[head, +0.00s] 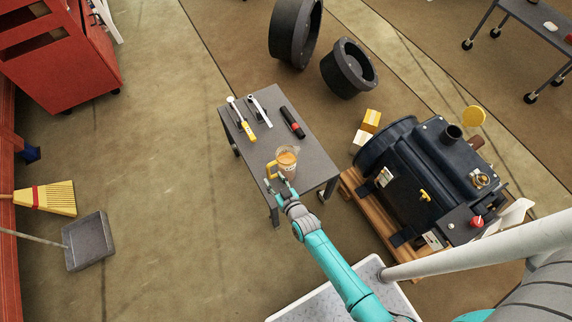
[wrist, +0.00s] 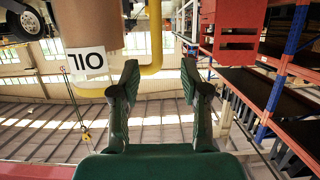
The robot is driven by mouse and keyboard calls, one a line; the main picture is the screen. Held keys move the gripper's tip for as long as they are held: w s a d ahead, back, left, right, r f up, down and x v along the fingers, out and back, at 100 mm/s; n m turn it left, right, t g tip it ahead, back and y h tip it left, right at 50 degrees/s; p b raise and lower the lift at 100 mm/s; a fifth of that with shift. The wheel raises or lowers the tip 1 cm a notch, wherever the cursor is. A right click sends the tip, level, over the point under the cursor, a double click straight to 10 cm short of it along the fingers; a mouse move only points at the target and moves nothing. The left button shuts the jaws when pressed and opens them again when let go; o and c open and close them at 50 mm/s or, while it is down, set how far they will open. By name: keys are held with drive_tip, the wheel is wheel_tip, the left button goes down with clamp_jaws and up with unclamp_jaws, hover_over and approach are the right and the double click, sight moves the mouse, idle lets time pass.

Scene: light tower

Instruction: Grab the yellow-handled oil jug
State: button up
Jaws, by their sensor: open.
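The oil jug (head: 288,160) stands upright near the front edge of the small grey table (head: 306,151). It is clear with amber oil inside, and its yellow handle (head: 271,170) points left, towards the front. My gripper (head: 281,184) is open just in front of the jug, close to the handle. In the wrist view, which is upside down, the jug (wrist: 88,25) with its "OIL" label is at the upper left. The yellow handle (wrist: 154,35) shows just past the tips of my open gripper (wrist: 160,75), roughly between the fingers. I see no grip on it.
Two wrench-like tools (head: 241,119) and a black-and-red flashlight-like tool (head: 292,122) lie further back on the table. A large dark machine (head: 425,175) on a wooden pallet stands to the right. Open floor (head: 170,170) lies to the left.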

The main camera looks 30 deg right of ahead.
sight(269, 170)
drive_tip(key=shift+d+x, duration=0.2)
drive_tip(key=shift+x, duration=3.2)
drive_tip(key=shift+r, duration=0.2)
clamp_jaws()
drive_tip(key=shift+w, duration=0.1)
